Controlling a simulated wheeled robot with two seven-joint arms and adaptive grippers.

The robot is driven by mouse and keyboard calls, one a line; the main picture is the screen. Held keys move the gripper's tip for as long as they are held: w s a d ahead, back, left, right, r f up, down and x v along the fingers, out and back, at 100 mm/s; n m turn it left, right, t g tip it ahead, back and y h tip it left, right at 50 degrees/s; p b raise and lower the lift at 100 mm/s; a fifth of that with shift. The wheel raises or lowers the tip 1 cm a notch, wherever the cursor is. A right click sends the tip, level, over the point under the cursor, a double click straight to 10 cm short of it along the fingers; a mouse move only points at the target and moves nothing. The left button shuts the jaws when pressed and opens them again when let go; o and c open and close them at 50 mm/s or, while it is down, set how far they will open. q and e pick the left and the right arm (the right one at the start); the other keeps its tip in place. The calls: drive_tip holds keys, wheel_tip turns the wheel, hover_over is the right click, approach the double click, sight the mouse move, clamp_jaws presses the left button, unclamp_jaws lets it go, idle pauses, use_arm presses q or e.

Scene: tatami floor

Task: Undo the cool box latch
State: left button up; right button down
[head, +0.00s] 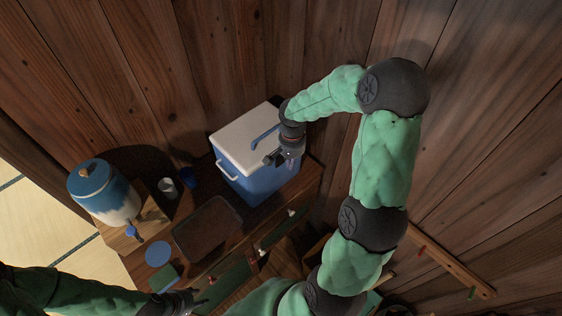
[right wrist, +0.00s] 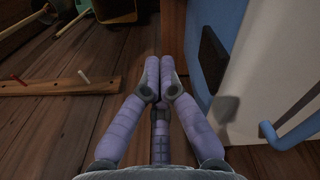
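The cool box (head: 236,172) has a blue body, a white lid (head: 244,132) and a blue lid handle (head: 265,137). It stands upright with the lid down. In the right wrist view a dark latch plate (right wrist: 213,58) sits on its blue side (right wrist: 206,18), close to the lid (right wrist: 275,60). My right gripper (head: 274,158) is at the box's right side. In the right wrist view its fingers (right wrist: 160,88) are together and empty, left of the latch and apart from it. My left gripper (head: 192,301) is low in the head view, away from the box; its fingers are unclear.
A blue and white drink jar (head: 103,192) stands on a wooden stand at left. A cup (head: 168,185), a tray (head: 207,229) and a blue disc (head: 158,253) lie nearer the box. A wooden peg rail (head: 452,262) is at right. Plank wall is close behind.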

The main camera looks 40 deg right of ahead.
drive_tip(key=shift+s+f+b, duration=0.25)
drive_tip(key=shift+f+b, duration=0.2)
drive_tip(key=shift+f, duration=0.05)
idle(0.3)
drive_tip(key=shift+s+f+b, duration=0.2)
drive_tip(key=shift+f+b, duration=0.75)
drive_tip(key=shift+f, duration=0.1)
drive_tip(key=shift+r, duration=0.1)
idle(0.4)
wheel_tip(320, 180, up, 9)
drive_tip(key=s+p, duration=0.2)
drive_tip(key=p, duration=0.3)
drive_tip(key=shift+p, duration=0.35)
drive_tip(key=shift+d, duration=0.1)
idle(0.6)
